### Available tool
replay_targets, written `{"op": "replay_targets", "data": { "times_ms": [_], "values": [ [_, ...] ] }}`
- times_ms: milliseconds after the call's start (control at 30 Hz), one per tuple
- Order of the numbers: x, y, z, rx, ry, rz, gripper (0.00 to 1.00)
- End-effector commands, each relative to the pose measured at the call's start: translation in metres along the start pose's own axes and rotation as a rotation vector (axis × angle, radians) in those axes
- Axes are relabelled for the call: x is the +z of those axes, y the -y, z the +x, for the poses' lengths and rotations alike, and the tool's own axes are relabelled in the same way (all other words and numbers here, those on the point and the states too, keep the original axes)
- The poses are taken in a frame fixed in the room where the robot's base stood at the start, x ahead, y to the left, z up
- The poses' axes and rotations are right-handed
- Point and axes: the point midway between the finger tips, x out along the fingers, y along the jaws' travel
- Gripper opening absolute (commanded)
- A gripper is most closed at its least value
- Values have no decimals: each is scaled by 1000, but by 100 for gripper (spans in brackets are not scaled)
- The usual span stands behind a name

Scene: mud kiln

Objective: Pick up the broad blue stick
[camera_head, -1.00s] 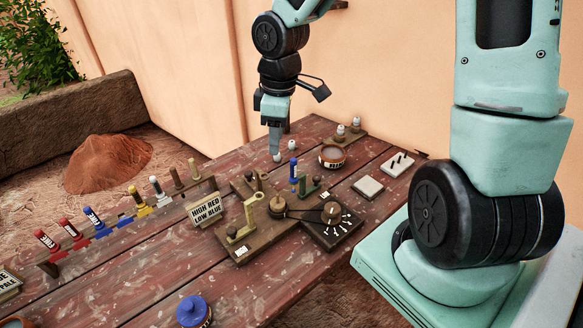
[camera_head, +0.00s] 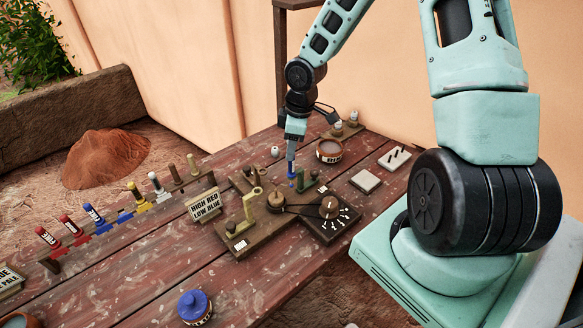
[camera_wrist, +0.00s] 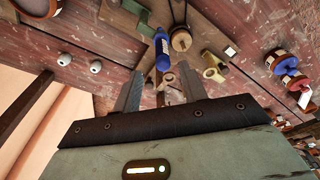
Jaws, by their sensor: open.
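A blue stick (camera_head: 292,176) stands upright at the back of the wooden device with pulleys on the table. In the wrist view the blue stick (camera_wrist: 162,50) lies just beyond the fingertips, in line with the gap between them. My gripper (camera_head: 291,153) points down directly over the stick, and its fingers hide the stick's upper part. In the wrist view my gripper (camera_wrist: 160,80) is open, with nothing held between its fingers. Another blue stick (camera_head: 93,214) leans in the rack at the left, between red and yellow ones. I cannot tell which is broader.
The wooden device (camera_head: 240,240) has upright posts, a belt and a dial (camera_head: 330,222) close by. A brown bowl (camera_head: 329,152), a pale tile (camera_head: 365,181) and a sign (camera_head: 205,205) stand around it. A blue-lidded jar (camera_head: 194,306) is at the front. The front-left tabletop is mostly clear.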

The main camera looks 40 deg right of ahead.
Motion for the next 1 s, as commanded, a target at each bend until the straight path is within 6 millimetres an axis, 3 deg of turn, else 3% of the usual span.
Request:
{"op": "replay_targets", "data": {
  "times_ms": [267, 533, 833, 867, 1000],
  "values": [
    [2, 2, 21, -1, 1, -1, 42],
    [6, 6, 58, -2, 1, -2, 42],
    [7, 5, 64, 1, 0, -1, 42],
    [7, 5, 64, 1, 0, -1, 39],
    [7, 5, 63, 1, 0, -1, 0]
  ]
}}
